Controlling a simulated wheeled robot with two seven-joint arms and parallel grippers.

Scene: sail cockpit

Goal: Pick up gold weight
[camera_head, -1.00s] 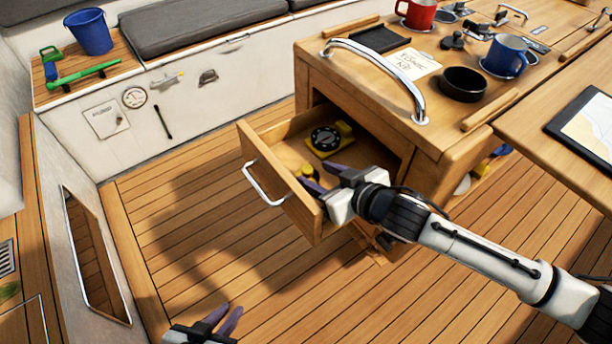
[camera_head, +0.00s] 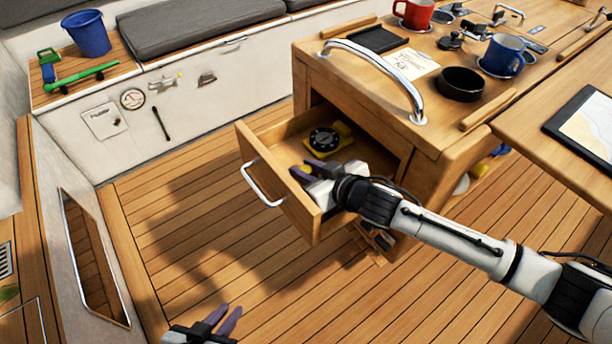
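The gold weight (camera_head: 305,170) is a small yellow piece in the open wooden drawer (camera_head: 272,178), near its front panel. It is partly hidden by my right gripper (camera_head: 307,169). That gripper reaches into the drawer from the right, its dark purple fingers apart, one on each side of the weight. I cannot see clearly whether they touch it. My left gripper (camera_head: 228,318) is at the bottom edge, low over the floor and away from the drawer, with its fingers apart and empty.
A black and yellow compass-like item (camera_head: 324,139) lies deeper in the drawer. The drawer's metal handle (camera_head: 262,184) sticks out in front. Above are the cabinet top's rail (camera_head: 375,70), black bowl (camera_head: 461,84), blue mug (camera_head: 505,55) and red mug (camera_head: 414,14). The floor at left is clear.

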